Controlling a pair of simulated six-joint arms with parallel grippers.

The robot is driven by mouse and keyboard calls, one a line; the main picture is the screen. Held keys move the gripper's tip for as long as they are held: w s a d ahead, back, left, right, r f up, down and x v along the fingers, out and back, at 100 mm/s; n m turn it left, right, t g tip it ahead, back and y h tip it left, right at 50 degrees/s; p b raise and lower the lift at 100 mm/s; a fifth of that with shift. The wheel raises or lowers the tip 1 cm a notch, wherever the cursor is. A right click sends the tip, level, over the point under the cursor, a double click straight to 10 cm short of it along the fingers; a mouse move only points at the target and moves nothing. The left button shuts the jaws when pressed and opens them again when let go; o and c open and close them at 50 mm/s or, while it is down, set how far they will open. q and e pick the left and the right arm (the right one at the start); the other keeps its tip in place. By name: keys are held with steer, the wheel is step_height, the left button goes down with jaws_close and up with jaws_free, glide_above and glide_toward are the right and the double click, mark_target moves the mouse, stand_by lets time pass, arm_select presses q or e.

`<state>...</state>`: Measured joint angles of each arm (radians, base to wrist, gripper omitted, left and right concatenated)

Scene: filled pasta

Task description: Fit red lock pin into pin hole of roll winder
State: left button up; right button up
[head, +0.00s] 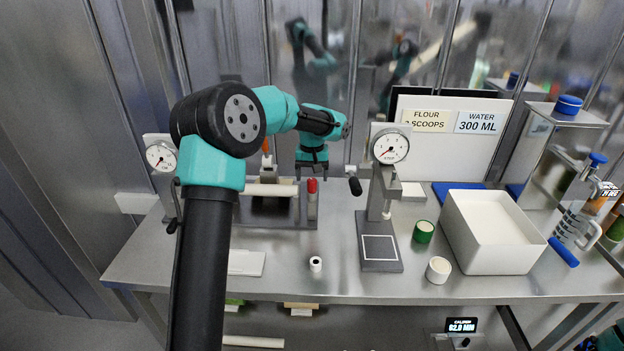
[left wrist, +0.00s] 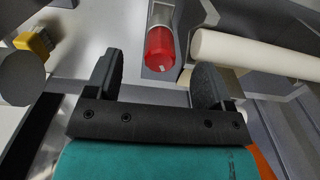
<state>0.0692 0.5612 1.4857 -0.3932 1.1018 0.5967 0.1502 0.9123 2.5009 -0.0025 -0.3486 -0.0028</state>
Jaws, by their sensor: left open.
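The red lock pin (head: 312,186) has a red cap over a pale metallic lower part and stands upright at the right end of the roll winder (head: 272,222). In the left wrist view the pin's red cap (left wrist: 160,48) lies between the lines of the two fingers, just past their tips, with no contact visible. My left gripper (head: 312,166) is above the pin and open; its two black fingers also show in the left wrist view (left wrist: 157,72). The pin hole cannot be made out. My right gripper is not in view.
A dial gauge stand (head: 381,225) with a black knob (head: 355,186) is close right of the pin. Another dial (head: 161,156) is at left.

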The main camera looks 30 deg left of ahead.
arm_select(q)
steer(key=shift+r, duration=1.85)
step_height(320, 180, up, 18)
steer(key=shift+f, duration=0.25)
steer(key=shift+f, duration=0.15)
glide_above(312, 180)
step_height(312, 180, down, 15)
steer(key=shift+w+r, duration=0.1)
steer(key=shift+r, duration=0.1)
steer(key=shift+r, duration=0.15)
stand_by(0.4)
step_height(312, 180, up, 15)
step_height(312, 180, down, 25)
steer(key=shift+r, duration=0.15)
stand_by(1.4)
